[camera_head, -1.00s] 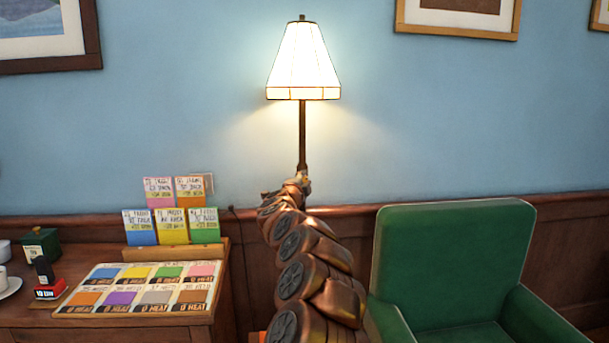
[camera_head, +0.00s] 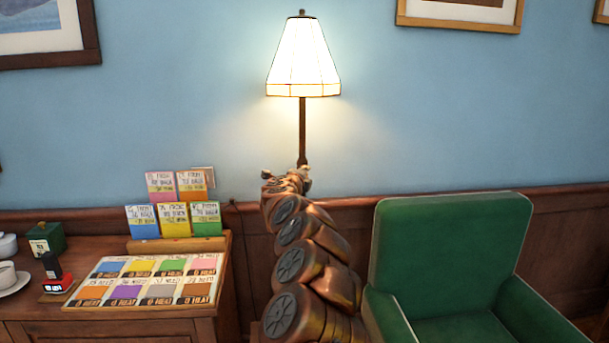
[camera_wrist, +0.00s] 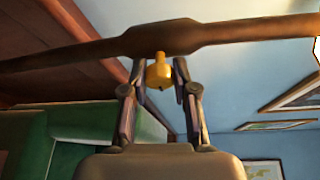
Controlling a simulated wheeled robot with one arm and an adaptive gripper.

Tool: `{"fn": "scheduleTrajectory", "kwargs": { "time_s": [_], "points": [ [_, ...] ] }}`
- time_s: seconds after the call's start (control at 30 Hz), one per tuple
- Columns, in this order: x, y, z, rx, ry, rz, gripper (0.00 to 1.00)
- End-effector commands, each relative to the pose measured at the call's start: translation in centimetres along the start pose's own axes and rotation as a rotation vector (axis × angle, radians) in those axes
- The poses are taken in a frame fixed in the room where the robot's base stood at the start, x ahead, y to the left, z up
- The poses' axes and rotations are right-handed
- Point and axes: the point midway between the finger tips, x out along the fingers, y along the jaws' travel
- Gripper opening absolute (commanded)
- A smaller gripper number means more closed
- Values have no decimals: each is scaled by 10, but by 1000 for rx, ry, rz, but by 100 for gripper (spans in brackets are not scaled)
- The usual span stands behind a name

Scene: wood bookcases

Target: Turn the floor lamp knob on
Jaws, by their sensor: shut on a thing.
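The floor lamp (camera_head: 302,62) stands against the blue wall, and its pale shade glows. Its dark pole (camera_wrist: 230,35) crosses the top of the wrist view, with a thicker part near the middle. A brass-yellow knob (camera_wrist: 159,74) sticks out from that thicker part. My gripper (camera_wrist: 160,68) is shut on the knob, with one finger on each side of it. In the head view my arm covers the lower pole and hides the knob and the fingertips.
A green armchair (camera_head: 450,250) stands to the right of the lamp. On the left, a wooden cabinet (camera_head: 35,325) carries colourful cards (camera_head: 172,220), a card tray (camera_head: 150,281), a dark green box (camera_head: 47,238) and a cup (camera_head: 8,276). Framed pictures hang on the wall.

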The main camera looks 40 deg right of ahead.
Motion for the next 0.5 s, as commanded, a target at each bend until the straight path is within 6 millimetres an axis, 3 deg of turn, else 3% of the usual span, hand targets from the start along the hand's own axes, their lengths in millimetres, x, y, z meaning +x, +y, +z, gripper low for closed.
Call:
{"fn": "scheduleTrajectory", "kwargs": {
  "time_s": [0.2, 0.23, 0.5],
  "points": [
    [1, 2, -3, 2, 6, 3, 0],
    [1, 2, -3, 2, 6, 3, 29],
    [0, 1, -1, 0, 2, 1, 53]
  ]
}}
